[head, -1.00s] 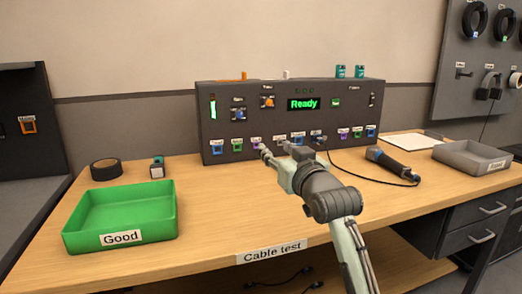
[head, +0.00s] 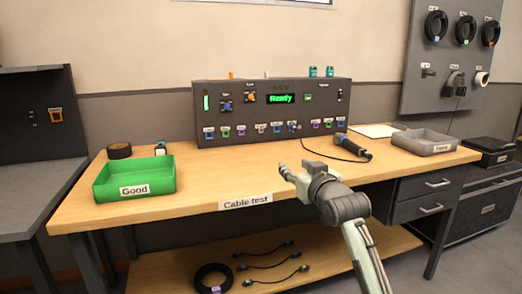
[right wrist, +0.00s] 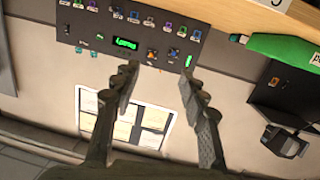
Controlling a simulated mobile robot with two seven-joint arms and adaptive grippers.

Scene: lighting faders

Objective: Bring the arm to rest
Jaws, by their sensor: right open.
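The test unit (right wrist: 85,22) also shows in that view, turned upside down, beyond the fingers. My left gripper is in neither view.
The wooden bench (head: 215,175) carries a green "Good" tray (head: 135,190) at left and a grey tray (head: 424,147) at right. Several cables lie on the lower shelf (head: 170,270). A drawer cabinet (head: 425,195) stands at right.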

